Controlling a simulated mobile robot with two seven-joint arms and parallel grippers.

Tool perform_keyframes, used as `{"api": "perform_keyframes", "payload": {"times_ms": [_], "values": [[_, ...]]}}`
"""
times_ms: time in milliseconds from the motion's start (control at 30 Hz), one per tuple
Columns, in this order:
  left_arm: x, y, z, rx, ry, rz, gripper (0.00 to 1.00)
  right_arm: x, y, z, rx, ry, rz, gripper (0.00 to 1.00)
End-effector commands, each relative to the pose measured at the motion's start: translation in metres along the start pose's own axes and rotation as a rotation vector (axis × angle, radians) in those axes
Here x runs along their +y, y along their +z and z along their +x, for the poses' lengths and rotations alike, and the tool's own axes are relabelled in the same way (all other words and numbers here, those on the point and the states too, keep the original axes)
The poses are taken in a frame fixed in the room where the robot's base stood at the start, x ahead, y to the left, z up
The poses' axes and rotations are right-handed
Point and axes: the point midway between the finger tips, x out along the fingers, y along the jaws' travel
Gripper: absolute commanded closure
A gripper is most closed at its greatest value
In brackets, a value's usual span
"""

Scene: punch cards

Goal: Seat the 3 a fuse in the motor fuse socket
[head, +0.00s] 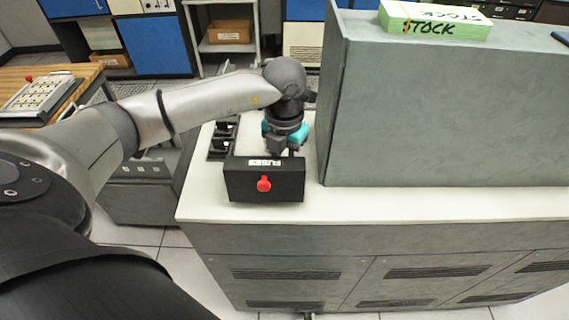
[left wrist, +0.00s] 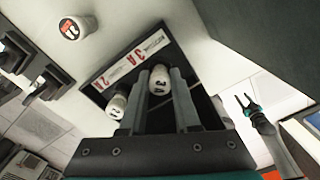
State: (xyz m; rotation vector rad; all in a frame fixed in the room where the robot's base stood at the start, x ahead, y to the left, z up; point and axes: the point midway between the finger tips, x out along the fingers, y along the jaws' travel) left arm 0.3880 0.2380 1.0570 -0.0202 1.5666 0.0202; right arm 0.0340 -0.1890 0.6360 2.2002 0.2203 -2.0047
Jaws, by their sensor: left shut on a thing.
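The 3 A fuse (left wrist: 159,80), white with a black-marked end, is between the fingertips of my left gripper (left wrist: 164,88) in the left wrist view. It is at the black fuse box, beside the red "3 A" marking. In the head view my left gripper (head: 287,146) is just behind the black box (head: 238,186), which hides its fingertips. I cannot tell whether the fuse has left its slot. The black sockets (head: 220,142) stand left of the gripper and show at the left of the wrist view (left wrist: 14,52). My right gripper (left wrist: 243,101) hangs off to the right, empty, fingers apart.
Another white fuse (left wrist: 116,105) is in the box by the "2 A" marking. A loose fuse (left wrist: 74,27) with a red mark is on the counter (head: 400,203). A tall grey cabinet (head: 420,110) stands close right of my left gripper. The front counter strip is clear.

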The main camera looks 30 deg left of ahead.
Motion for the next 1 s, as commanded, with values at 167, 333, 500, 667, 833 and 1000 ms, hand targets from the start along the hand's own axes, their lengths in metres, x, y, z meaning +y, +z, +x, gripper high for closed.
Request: {"api": "perform_keyframes", "payload": {"times_ms": [167,333,500,667,833,1000], "values": [[0.0,-0.002,0.002,0.005,0.0,0.0,0.67,0.0,0.0,0.0,0.0,0.0,0.0,0.5],[0.0,-0.002,0.003,0.006,0.002,0.0,0.48,0.0,0.0,0.0,0.0,0.0,0.001,0.5],[0.001,-0.002,0.003,0.008,0.005,-0.002,0.35,0.0,0.0,0.0,0.0,0.0,0.001,0.5],[0.003,-0.002,0.002,0.008,0.008,-0.003,0.35,0.0,0.0,0.0,0.0,0.0,0.001,0.5],[0.001,-0.001,-0.016,0.003,0.004,-0.002,0.35,0.0,0.0,0.001,0.0,0.0,0.001,0.5],[0.0,0.0,-0.055,-0.004,0.001,0.001,0.35,0.0,0.0,0.002,0.0,0.0,0.001,0.5]]}}
